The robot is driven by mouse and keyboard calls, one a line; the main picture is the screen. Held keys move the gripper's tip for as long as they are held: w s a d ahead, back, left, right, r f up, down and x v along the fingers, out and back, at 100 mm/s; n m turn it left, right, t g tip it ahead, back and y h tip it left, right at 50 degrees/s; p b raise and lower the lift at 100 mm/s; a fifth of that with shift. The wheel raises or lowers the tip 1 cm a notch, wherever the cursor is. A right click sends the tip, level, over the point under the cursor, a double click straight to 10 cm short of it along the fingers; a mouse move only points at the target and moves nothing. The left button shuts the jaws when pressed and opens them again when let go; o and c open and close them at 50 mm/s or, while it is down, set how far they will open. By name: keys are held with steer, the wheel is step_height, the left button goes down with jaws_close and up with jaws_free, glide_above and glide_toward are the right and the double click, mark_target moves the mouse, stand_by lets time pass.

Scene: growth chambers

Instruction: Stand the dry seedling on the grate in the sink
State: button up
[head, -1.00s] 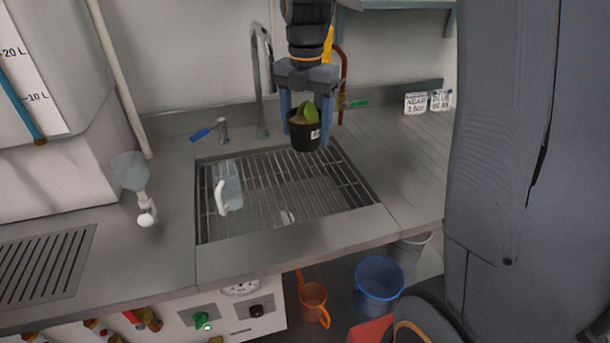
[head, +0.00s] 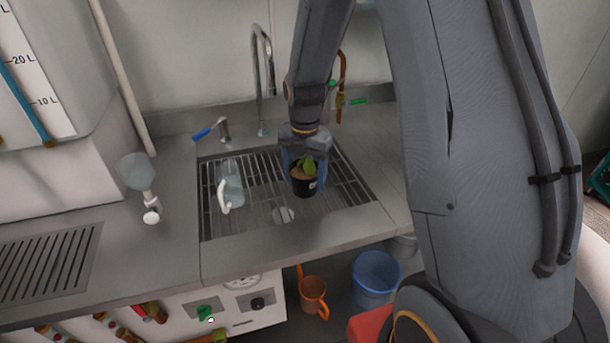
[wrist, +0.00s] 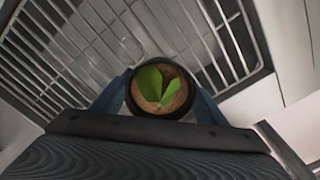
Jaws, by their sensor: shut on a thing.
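The seedling is a small green-leaved plant in a black pot (head: 303,186) with pale brown soil and a small white label. My gripper (head: 304,170) is shut on the pot, with its blue fingers on either side. The pot is upright and over the right part of the grate (head: 345,190) in the sink. I cannot tell whether its base touches the bars. In the wrist view the pot (wrist: 161,90) sits between the fingers, with grate bars (wrist: 60,50) beyond it. The pot hides the bars under it.
A clear jug (head: 230,185) with a white handle stands on the grate's left part. A round pale disc (head: 284,215) shows near the front. The tap (head: 262,80) rises behind, and a blue-handled valve (head: 212,130) stands at the back left. Bare grate lies between jug and pot.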

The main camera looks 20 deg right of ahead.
mark_target(306, 172)
steer(key=shift+f, duration=0.15)
steer(key=o, duration=1.2)
step_height(306, 172, up, 12)
steer(key=b, duration=0.3)
steer(key=shift+s+m, duration=0.45)
steer(key=shift+m, duration=0.25)
steer(key=s+f+m, duration=0.2)
steer(key=s+m, duration=0.3)
steer(key=m, duration=0.3)
steer(key=s+f+m, duration=0.1)
steer(key=s+m, duration=0.4)
steer(key=m, duration=0.3)
steer(key=s+f+m+t, duration=0.1)
steer(key=s+f+m, duration=0.1)
steer(key=s+m, duration=0.3)
steer(key=shift+s+f+m, duration=0.15)
steer(key=shift+f+m, duration=0.05)
steer(key=shift+m, duration=0.6)
steer(key=shift+s+f+m, duration=0.15)
steer(key=shift+m, duration=0.65)
steer(key=shift+s+f+m, duration=0.15)
steer(key=shift+s+m, duration=0.25)
steer(key=shift+m, duration=0.3)
